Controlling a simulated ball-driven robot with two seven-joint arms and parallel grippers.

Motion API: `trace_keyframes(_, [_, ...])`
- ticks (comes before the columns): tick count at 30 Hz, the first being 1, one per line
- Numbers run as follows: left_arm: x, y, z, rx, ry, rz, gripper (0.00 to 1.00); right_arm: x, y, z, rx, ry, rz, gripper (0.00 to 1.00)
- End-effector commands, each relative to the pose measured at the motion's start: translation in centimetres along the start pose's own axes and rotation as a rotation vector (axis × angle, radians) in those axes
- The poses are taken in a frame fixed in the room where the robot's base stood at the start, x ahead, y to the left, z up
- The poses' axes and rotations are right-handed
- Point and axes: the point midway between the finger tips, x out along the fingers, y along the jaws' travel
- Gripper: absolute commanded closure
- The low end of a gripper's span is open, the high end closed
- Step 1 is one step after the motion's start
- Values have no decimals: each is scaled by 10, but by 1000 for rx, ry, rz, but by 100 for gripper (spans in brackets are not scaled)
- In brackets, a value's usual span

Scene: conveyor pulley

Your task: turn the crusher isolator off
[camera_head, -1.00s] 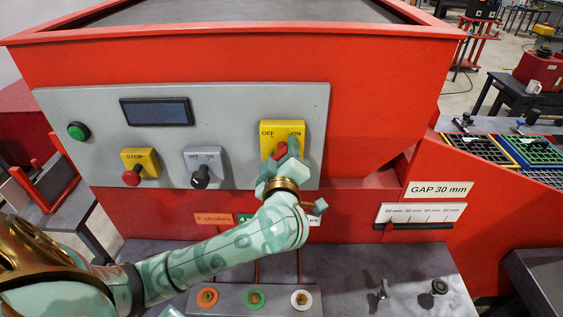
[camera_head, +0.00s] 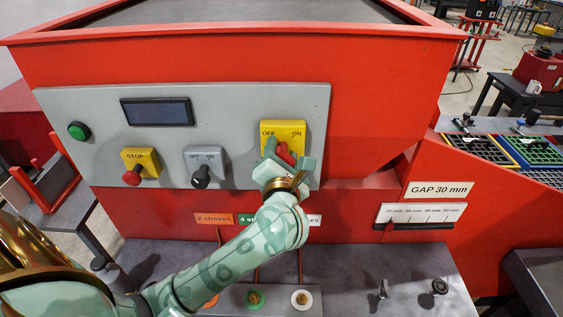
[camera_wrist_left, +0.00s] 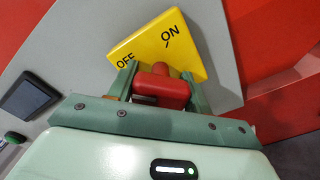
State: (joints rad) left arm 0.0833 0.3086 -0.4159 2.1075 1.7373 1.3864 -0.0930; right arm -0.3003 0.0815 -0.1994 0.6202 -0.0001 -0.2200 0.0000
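The isolator is a yellow plate (camera_head: 296,131) marked OFF and ON with a red handle (camera_head: 285,153), on the right of the grey panel. My left gripper (camera_head: 288,156) is at the plate with one finger on each side of the red handle. In the left wrist view the red handle (camera_wrist_left: 162,88) fills the space between the fingers (camera_wrist_left: 160,84), with no clear gap. The ON mark on the yellow plate (camera_wrist_left: 150,42) lies above the handle; OFF is to its left. The handle's exact angle is partly hidden by the fingers. My right gripper is out of view.
Left on the grey panel (camera_head: 230,105) are a yellow STOP box (camera_head: 149,157), a black OFF/ON switch (camera_head: 201,175), a display (camera_head: 157,111) and a green button (camera_head: 77,130). A bench top with several coloured buttons lies below. A gap scale (camera_head: 421,213) is at right.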

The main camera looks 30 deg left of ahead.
Motion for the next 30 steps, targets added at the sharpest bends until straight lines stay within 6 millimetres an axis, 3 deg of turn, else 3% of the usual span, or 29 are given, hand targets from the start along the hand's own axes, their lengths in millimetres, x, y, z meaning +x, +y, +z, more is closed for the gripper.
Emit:
trace_keyframes(1, [0,0,0,1,0,0,42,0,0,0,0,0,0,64])
trace_keyframes(6, [0,0,0,2,0,0,0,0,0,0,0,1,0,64])
trace_keyframes(14, [-2,0,0,3,0,0,0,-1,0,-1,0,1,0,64])
trace_keyframes(30, [-63,0,0,3,0,-3,0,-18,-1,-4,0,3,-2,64])
